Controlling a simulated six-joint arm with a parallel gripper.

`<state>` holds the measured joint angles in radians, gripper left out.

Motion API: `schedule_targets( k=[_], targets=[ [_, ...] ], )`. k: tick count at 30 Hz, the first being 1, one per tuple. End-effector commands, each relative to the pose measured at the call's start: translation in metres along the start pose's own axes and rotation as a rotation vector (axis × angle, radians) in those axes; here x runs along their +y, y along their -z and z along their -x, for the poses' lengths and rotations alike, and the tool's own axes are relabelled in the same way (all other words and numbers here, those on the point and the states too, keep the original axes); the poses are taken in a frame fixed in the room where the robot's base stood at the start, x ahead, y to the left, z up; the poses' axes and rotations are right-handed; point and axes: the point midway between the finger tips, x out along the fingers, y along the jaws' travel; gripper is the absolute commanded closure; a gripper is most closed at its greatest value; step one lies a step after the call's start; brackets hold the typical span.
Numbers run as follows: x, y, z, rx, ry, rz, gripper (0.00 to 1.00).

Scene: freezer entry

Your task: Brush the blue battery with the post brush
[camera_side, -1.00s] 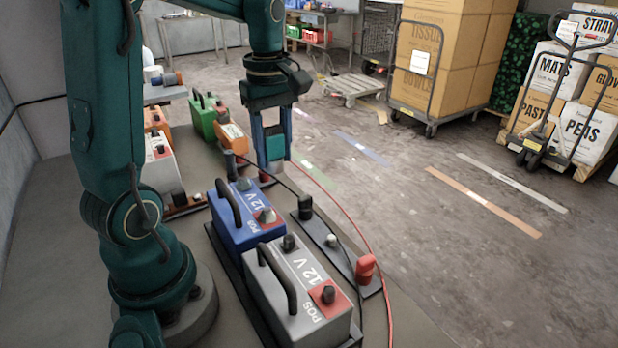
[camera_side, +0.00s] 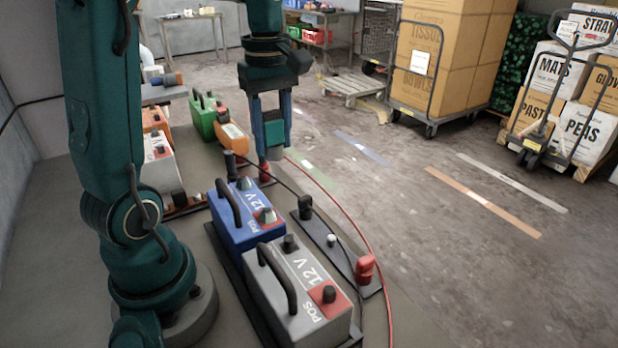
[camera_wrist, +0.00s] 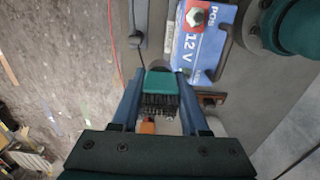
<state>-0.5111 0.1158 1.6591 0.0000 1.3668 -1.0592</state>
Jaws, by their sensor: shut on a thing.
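The blue battery (camera_side: 232,222) stands in the middle of the bench in the side view, with a black handle, a "12 V" label and a red POS patch. It also shows at the top of the wrist view (camera_wrist: 212,40), with one metal terminal on the red patch. My gripper (camera_side: 272,138) is shut on the post brush, a teal block (camera_side: 274,132) with a grey underside in the side view. In the wrist view the brush (camera_wrist: 160,84) shows dark bristles between my fingers. The brush is in the air beyond the blue battery, apart from it.
A grey battery (camera_side: 297,290) stands in front of the blue one. A dark strip (camera_side: 325,243) with a black clamp and a red clamp (camera_side: 365,268) lies to the right, with cables.

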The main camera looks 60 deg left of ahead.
Motion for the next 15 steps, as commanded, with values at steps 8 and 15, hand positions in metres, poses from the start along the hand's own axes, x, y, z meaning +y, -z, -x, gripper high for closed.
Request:
schedule_targets(
  k=[8,15],
  targets=[
    [-0.02,-0.024,-0.002,-0.014,0.03,0.069,1.0],
    [-0.047,-0.061,0.003,-0.008,0.02,0.039,1.0]
  ],
)
